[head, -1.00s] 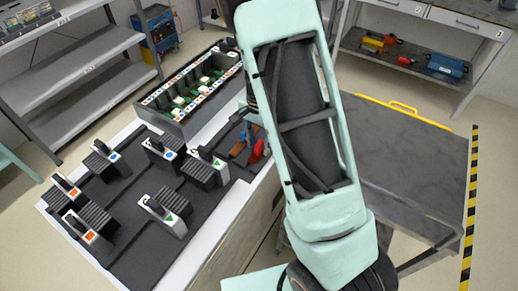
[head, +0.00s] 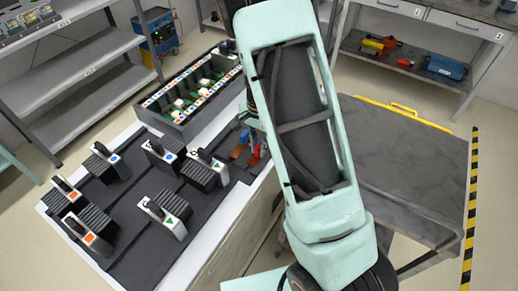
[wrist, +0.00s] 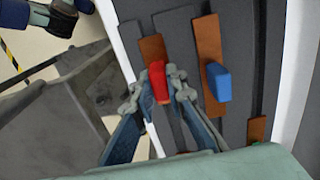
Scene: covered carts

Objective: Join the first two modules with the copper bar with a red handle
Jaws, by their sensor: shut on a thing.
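My gripper (wrist: 158,84) is shut on the red handle (wrist: 157,76) of a copper bar (wrist: 153,48). The bar lies along a dark slotted surface; I cannot tell whether it is still resting there. In the head view my arm hides most of the gripper, and the red handle (head: 254,157) shows just left of the arm. A long grey case (head: 178,126) at the back holds green and white parts edged with coloured squares.
A second copper bar (wrist: 207,38) with a blue handle (wrist: 218,82) lies just right of the gripper. Part of another copper piece (wrist: 257,130) shows at the lower right. A grey cart top (head: 400,165) lies right of my arm. Shelves (head: 75,65) stand at the back left.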

